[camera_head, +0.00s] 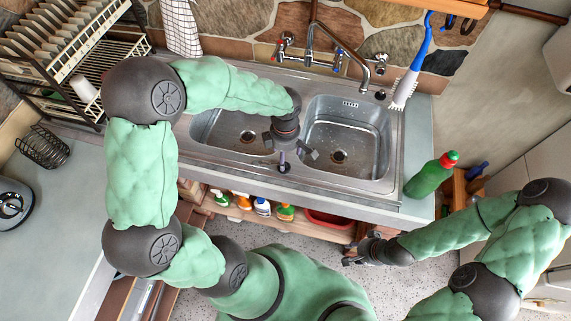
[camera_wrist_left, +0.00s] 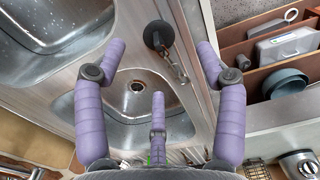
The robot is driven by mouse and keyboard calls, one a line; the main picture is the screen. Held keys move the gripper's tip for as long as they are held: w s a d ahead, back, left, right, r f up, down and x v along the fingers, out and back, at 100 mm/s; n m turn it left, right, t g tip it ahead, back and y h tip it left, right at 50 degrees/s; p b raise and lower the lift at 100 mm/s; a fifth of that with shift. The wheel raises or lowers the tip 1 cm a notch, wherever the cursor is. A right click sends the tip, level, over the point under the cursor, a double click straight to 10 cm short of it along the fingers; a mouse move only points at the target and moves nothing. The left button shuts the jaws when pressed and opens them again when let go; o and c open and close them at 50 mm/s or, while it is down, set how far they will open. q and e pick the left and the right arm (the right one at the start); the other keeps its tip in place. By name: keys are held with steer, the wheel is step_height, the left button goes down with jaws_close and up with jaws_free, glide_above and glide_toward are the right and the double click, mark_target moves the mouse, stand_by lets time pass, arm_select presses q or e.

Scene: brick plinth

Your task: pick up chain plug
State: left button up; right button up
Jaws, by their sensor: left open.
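The chain plug (camera_wrist_left: 158,36) shows in the left wrist view as a black round stopper with a short metal chain. It lies on the steel strip beside the basins, at the basin's rim. My left gripper (camera_wrist_left: 160,50) is open, its purple fingers spread on both sides of the plug, with nothing held. In the head view my left gripper (camera_head: 290,152) is over the front of the sink near the divider. A dark shape there may be the plug or a gripper part; I cannot tell which. My right gripper (camera_head: 359,250) is low in front of the counter; its finger opening is unclear.
The double sink's right basin (camera_head: 345,130) and left basin (camera_head: 222,135) are empty. A faucet (camera_head: 338,45) stands behind. A green bottle (camera_head: 428,178) is at the right counter end. A dish rack (camera_head: 70,50) is at back left. Bottles (camera_head: 262,207) stand on the lower shelf.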

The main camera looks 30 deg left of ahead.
mark_target(287, 166)
arm_select(q)
steer(key=shift+w+f+b, duration=0.15)
steer(key=shift+f+b, duration=0.05)
steer(key=shift+f, duration=1.7)
steer(key=shift+w+f+b, duration=0.1)
steer(key=shift+f+b, duration=0.1)
steer(key=shift+f, duration=1.65)
steer(key=c, duration=1.2)
